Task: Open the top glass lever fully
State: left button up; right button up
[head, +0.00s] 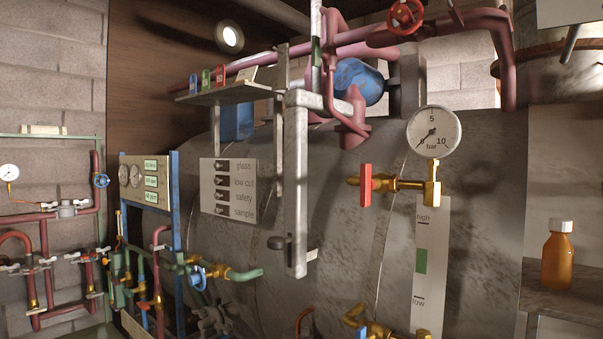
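The top glass lever (366,186) is a flat red handle on a brass valve, right of the middle of the head view. It stands upright, across the short horizontal brass pipe (409,185). The pipe meets a brass fitting (432,190) under the round pressure gauge (434,133). Below it hangs a pale level strip (429,220) marked high and low, with a green band. A lower brass valve (378,330) is partly cut off by the bottom edge. Neither of my grippers is in view.
A grey vertical bar (296,190) with a dark knob stands left of the lever. A label board (229,189) hangs further left. Pink pipes (375,45) run above. An amber bottle (558,258) stands on a shelf (565,301) at the right. The space around the lever looks clear.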

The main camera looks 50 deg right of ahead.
aim_at(367, 183)
jog(key=i+z, duration=0.3)
jog(key=i+j+z, duration=0.3)
jog(key=i, duration=0.15)
jog(key=i+j+z, duration=0.15)
jog(key=i+z, duration=0.2)
